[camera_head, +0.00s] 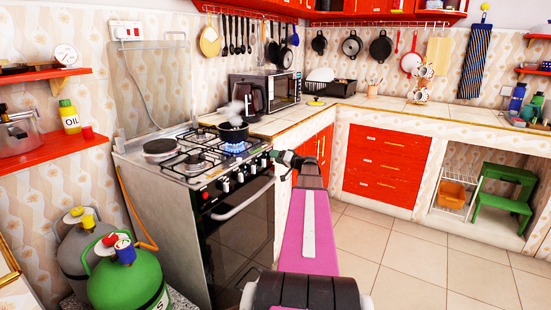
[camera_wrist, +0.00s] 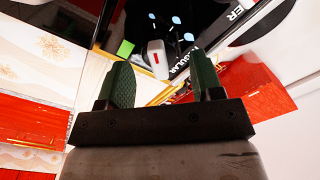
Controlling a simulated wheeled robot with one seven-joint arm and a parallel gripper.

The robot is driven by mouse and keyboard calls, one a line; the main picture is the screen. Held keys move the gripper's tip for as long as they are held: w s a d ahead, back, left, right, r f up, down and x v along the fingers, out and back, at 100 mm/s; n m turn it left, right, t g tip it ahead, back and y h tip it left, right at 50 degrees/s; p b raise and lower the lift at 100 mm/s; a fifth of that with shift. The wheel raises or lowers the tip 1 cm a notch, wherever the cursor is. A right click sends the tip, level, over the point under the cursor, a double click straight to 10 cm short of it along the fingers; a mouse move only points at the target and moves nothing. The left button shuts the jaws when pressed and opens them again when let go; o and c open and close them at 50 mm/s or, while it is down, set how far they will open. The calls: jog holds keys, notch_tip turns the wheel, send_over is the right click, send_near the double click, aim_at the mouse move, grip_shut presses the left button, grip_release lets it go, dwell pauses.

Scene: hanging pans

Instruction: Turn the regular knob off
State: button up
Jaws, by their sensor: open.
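The regular knob (camera_wrist: 156,49) shows in the wrist view as a pale grey knob with a red mark, on a black panel beside the lettering "REGULAR". My gripper (camera_wrist: 162,77) is open, with its two green fingers apart and nothing between them. The knob appears in the gap between the fingers, beyond their tips; I cannot tell the exact distance. In the head view my gripper (camera_head: 281,160) is at the right end of the row of knobs on the stove front (camera_head: 222,187). Which of these is the regular one is not clear there. A blue flame (camera_head: 234,148) burns on the stove.
A steaming dark pot (camera_head: 233,133) sits over the lit burner. The oven door handle (camera_head: 243,200) juts out below the knobs. Green and grey gas cylinders (camera_head: 127,278) stand left of the stove. The tiled floor (camera_head: 420,265) to the right is clear.

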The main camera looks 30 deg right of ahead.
jog(key=shift+w+a, duration=0.2)
jog(key=shift+w, duration=0.15)
jog(key=shift+c, duration=0.2)
jog(key=c, duration=0.8)
